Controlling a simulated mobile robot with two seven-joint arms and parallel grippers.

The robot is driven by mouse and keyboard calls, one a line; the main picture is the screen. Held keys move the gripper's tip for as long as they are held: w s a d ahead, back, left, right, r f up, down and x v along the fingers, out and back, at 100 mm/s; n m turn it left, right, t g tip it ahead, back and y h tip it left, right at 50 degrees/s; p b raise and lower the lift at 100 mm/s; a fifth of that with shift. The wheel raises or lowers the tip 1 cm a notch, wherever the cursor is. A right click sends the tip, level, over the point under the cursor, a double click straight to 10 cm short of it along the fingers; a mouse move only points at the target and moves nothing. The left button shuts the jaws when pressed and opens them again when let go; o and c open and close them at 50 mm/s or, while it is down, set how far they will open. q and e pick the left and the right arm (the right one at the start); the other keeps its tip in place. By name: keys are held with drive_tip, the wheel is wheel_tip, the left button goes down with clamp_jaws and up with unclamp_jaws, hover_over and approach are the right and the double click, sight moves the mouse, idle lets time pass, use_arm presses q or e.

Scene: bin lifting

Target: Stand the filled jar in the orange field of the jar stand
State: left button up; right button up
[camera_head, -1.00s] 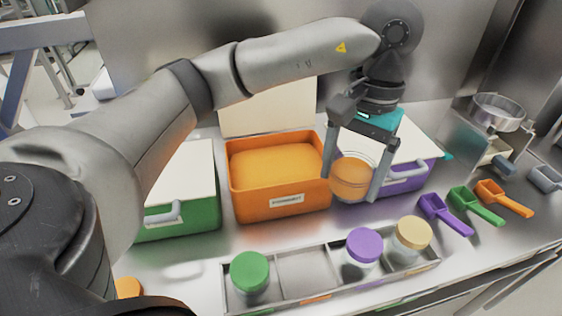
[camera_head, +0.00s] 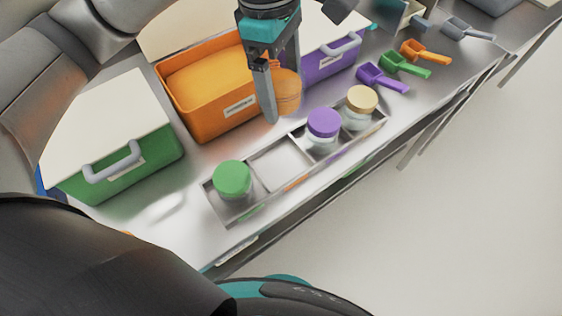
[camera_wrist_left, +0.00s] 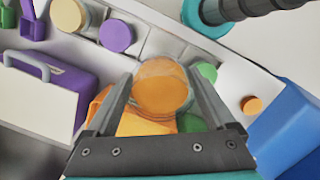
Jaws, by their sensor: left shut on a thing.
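My left gripper (camera_head: 281,98) is shut on a clear jar filled with orange material (camera_head: 288,88). The jar also shows between the two fingers in the left wrist view (camera_wrist_left: 162,84). It looks open and roughly upright, in front of the orange bin's right end and just behind the stand. The jar stand (camera_head: 213,206) is a long grey tray with compartments. A green-lidded jar (camera_head: 232,180) stands at its left, and a purple-lidded jar (camera_head: 323,124) and a tan-lidded jar (camera_head: 361,103) at its right. The field with the orange front mark (camera_head: 297,183) is empty. My right gripper is not in view.
Behind the stand are a closed green bin (camera_head: 140,172), an open orange bin (camera_head: 208,128) and a purple bin (camera_head: 325,66). Purple, green and orange scoops (camera_head: 382,78) lie at the right. An orange lid (camera_wrist_left: 252,105) lies on the counter. The counter's front edge runs close to the stand.

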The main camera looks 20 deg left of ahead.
use_arm(q)
drive_tip(key=shift+n, duration=0.3)
drive_tip(key=shift+s+d+f, duration=0.1)
drive_tip(key=shift+f, duration=0.2)
drive_tip(key=b, duration=0.2)
hover_over(284, 167)
wheel_tip(284, 167, down, 15)
drive_tip(key=shift+f, duration=0.1)
drive_tip(key=f, duration=0.4)
drive_tip(key=shift+a+f, duration=0.15)
drive_tip(key=shift+a, duration=0.05)
drive_tip(key=shift+f+b, duration=0.15)
drive_tip(key=shift+b, duration=0.2)
drive_tip(key=o, duration=1.5)
drive_tip(key=shift+c, duration=0.2)
